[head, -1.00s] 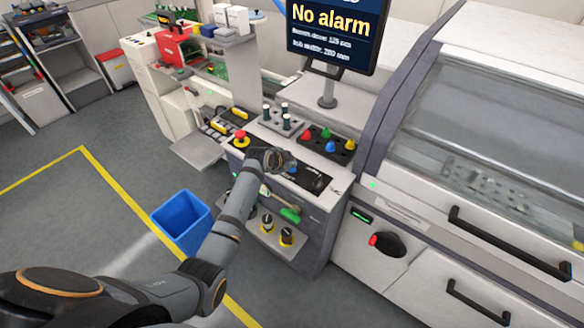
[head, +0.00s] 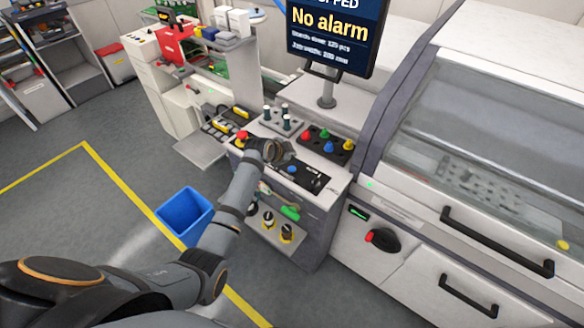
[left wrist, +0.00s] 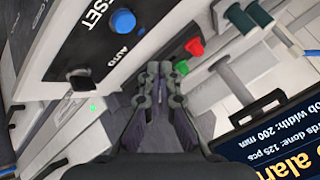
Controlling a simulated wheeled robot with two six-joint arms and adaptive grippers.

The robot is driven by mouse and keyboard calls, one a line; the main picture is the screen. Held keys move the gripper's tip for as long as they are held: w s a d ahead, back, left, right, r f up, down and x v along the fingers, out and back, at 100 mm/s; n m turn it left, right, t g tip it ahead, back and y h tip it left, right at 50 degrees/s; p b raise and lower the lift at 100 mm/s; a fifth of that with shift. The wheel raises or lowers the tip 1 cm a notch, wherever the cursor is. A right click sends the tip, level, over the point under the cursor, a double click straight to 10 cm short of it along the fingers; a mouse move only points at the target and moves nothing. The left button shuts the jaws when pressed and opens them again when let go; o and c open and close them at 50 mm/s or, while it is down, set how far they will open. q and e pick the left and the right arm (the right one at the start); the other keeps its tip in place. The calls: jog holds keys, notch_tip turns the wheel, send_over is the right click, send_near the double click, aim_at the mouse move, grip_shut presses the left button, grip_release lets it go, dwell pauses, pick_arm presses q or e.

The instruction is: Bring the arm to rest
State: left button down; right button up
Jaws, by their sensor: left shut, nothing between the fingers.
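My left arm reaches in from the lower left of the head view. Its gripper (head: 288,154) is above the control console (head: 312,205), beside the red emergency button (head: 242,136). In the left wrist view the gripper (left wrist: 160,72) is shut and empty, with its fingers close together. The console panel lies beyond the fingers there, with a blue button (left wrist: 123,21) and a black knob (left wrist: 80,80). Whether the fingers touch anything cannot be told. My right gripper is not in view.
A monitor (head: 335,35) reading "No alarm" stands behind the console. Coloured pegs (head: 328,146) sit in a black tray. A blue bin (head: 184,215) stands on the floor at left. A large covered machine (head: 470,120) fills the right. Open floor lies at left.

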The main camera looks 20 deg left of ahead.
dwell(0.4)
pick_arm(q)
jog(key=s+a+f+n+g+y, duration=0.1)
jog(key=s+f+n, duration=0.15)
jog(key=s, duration=0.65)
jog(key=s+a+f+n+g, duration=0.1)
jog(key=s+n+g, duration=0.15)
jog(key=s, duration=0.65)
jog(key=s+a+r+n+g+y, duration=0.1)
jog(key=s+r+n, duration=0.15)
jog(key=s, duration=0.65)
jog(key=s+a+r+n+g+y, duration=0.1)
jog(key=s+n, duration=0.3)
jog(key=s, duration=0.5)
notch_tip(320, 180, down, 28)
jog(key=a+g+b, duration=0.1)
jog(key=a+b, duration=0.2)
jog(key=b, duration=0.1)
jog(key=s+a+f+g+b, duration=0.1)
jog(key=s+f+b, duration=0.3)
jog(key=s+f, duration=1.6)
notch_tip(320, 180, down, 3)
jog(key=shift+s+f, duration=0.1)
jog(key=shift+s, duration=0.1)
